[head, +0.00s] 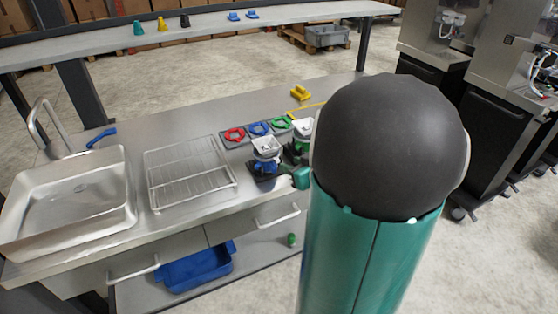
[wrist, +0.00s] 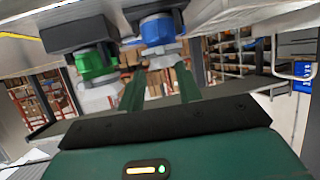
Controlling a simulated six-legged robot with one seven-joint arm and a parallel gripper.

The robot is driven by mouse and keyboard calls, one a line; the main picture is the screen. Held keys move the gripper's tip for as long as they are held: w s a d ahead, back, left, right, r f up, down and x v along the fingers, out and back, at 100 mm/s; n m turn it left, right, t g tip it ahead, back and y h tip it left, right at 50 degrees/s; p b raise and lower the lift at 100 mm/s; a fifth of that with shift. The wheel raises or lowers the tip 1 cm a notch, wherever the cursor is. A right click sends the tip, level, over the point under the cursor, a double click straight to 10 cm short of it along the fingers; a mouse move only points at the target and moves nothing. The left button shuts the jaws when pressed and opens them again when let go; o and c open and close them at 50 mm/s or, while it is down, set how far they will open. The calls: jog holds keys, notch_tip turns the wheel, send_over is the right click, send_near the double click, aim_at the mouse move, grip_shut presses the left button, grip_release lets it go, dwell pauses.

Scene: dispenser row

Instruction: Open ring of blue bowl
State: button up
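The blue bowl (head: 266,146) is a pale bowl on a dark base with blue parts, standing on the bench right of the wire rack. In the wrist view, which looks upside down, its blue ring (wrist: 158,30) sits between the dark base and the pale bowl. My gripper (wrist: 161,66) is open, its two green fingers apart and pointing towards the blue bowl. The fingertips show just below the ring in the picture; I cannot tell whether they touch. In the head view my arm hides most of the gripper.
A similar green unit (wrist: 96,64) stands close beside the blue one. Loose red (head: 235,134), blue (head: 259,128) and green (head: 281,122) ring-shaped pieces lie on the bench behind. A wire rack (head: 190,172) and a sink (head: 70,195) are to the left.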

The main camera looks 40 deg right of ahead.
aim_at(277, 159)
jog(key=x, duration=0.6)
grip_shut()
